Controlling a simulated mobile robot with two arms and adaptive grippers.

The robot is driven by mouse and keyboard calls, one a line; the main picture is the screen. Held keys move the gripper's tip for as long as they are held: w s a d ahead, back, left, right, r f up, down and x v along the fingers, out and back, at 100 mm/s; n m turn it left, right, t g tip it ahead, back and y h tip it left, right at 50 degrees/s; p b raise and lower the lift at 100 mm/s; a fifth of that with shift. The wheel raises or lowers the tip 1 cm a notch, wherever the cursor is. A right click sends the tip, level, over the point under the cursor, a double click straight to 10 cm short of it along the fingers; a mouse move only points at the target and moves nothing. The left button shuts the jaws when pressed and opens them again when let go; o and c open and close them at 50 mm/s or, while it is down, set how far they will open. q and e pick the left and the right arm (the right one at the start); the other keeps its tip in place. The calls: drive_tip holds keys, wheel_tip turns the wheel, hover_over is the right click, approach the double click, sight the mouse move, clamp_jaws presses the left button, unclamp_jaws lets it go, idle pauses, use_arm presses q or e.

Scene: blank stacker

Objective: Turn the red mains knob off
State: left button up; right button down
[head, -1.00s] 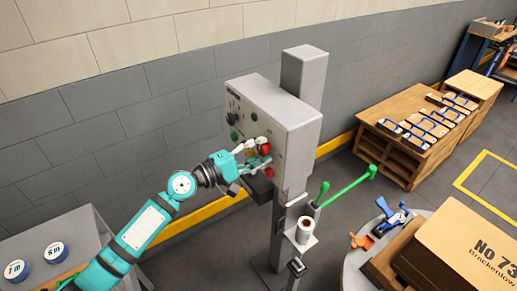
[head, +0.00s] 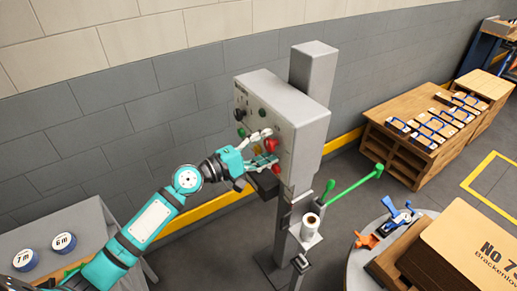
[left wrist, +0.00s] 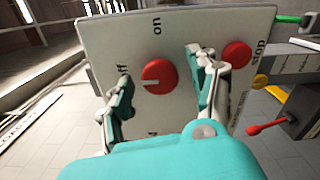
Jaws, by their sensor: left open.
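The red mains knob (left wrist: 160,76) sits on the pale panel of a grey control box (head: 295,112). In the left wrist view its white mark points left, roughly toward the partly covered "off" label (left wrist: 122,72); the "on" label (left wrist: 157,25) is above it. My left gripper (head: 266,149) is at the panel, open, with one finger on each side of the knob. The left wrist view shows the fingers (left wrist: 162,85) apart, with gaps between them and the knob. A red "stop" button (left wrist: 237,54) is just beyond the right finger. My right gripper is out of view.
The box stands on a grey post. A bracket with a white roll (head: 310,222) and a green-ended lever (head: 352,184) project to its right. A round table (head: 360,270) with a cardboard box is at lower right. A grey table (head: 85,225) is at lower left.

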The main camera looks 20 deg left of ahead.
use_arm(q)
drive_tip(key=v, duration=1.2)
